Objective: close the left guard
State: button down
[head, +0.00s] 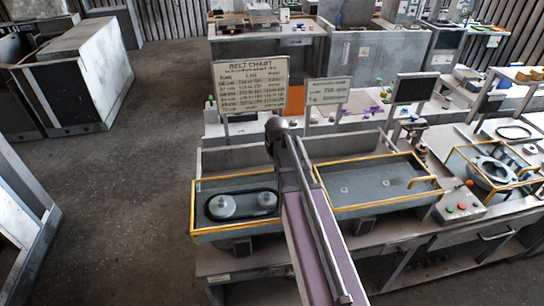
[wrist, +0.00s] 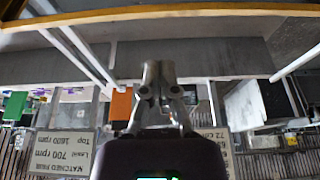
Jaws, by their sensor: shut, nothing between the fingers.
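The left bay on the bench has a yellow-edged frame (head: 194,207) around it, and a black belt around two pale pulleys (head: 224,205) shows inside. A grey upright panel (head: 232,157) stands behind this bay. I cannot tell for sure which part is the left guard or how far it is open. The dark end of my arm is over the bay's right side in the head view, and its fingers are not clear there. In the wrist view my gripper (wrist: 158,70) is shut and empty, with its tips in front of a grey panel (wrist: 215,60). A yellow bar (wrist: 140,14) crosses above the tips, apart from them.
A second yellow-edged bay (head: 375,185) lies to the right, with a yellow handle. The belt chart sign (head: 252,85) and a smaller sign (head: 327,91) stand behind the bays. A button box (head: 460,207) is further right. Open floor (head: 130,190) lies left of the bench.

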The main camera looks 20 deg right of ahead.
jog(key=shift+p+v, duration=2.25)
jog(key=shift+v, duration=0.5)
